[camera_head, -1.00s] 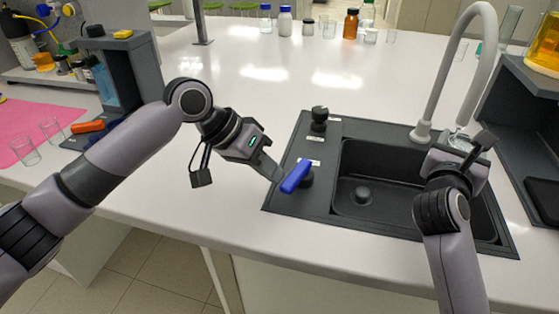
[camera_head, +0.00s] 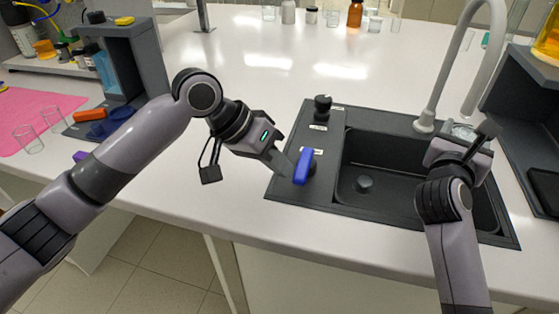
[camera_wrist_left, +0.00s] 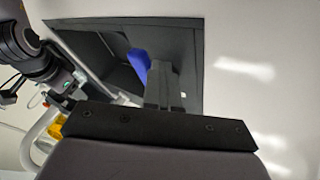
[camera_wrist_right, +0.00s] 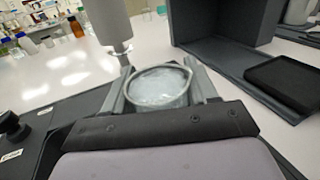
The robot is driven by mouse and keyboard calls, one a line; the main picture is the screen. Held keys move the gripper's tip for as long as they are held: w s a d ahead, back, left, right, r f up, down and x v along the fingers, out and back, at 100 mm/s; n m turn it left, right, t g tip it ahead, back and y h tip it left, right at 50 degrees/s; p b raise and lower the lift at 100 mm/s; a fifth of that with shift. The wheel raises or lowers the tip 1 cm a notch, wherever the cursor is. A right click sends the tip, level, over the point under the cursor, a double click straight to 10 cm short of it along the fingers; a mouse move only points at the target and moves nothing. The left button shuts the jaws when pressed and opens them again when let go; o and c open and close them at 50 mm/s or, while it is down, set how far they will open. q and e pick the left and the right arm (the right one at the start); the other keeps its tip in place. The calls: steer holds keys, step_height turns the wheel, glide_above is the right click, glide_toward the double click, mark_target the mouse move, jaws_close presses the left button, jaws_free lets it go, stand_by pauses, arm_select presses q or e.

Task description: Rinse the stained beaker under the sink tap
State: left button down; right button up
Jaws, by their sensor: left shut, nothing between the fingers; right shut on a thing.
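The glass beaker (camera_wrist_right: 158,88) is held between the fingers of my right gripper (camera_wrist_right: 160,84) at the sink. Its inside looks whitish and clear, and I cannot make out a stain. In the right wrist view the tap spout (camera_wrist_right: 108,22) hangs just above and left of its rim. A faint clear streak shows under the spout, but I cannot tell for sure that it is water. The blue tap lever (camera_head: 303,166) stands on the sink's left deck. My left gripper (camera_head: 287,168) is shut and empty, right beside the lever. I cannot tell if they touch.
The dark sink basin (camera_head: 385,185) lies below my right gripper. A black knob (camera_head: 322,104) stands behind the lever. A grey shelf unit (camera_head: 520,110) is close on the right. Several bottles line the back.

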arm_select(q)
steer(key=shift+s+d, duration=0.1)
steer(key=a, duration=0.2)
steer(key=w+a, duration=0.1)
steer(key=a, duration=0.1)
steer(key=s+v, duration=0.1)
steer(key=v, duration=0.9)
steer(key=shift+s, duration=0.2)
steer(key=shift+d, duration=0.15)
arm_select(e)
steer(key=shift+s, duration=0.15)
steer(key=shift+s+p, duration=0.4)
steer(key=shift+s, duration=0.85)
arm_select(q)
steer(key=shift+r+p, duration=0.35)
steer(key=shift+r, duration=0.4)
arm_select(e)
steer(key=shift+s+a, duration=0.15)
steer(key=shift+s, duration=1.2)
steer(key=shift+s+a, duration=0.1)
steer(key=shift+s, duration=1.2)
steer(key=shift+r, duration=0.1)
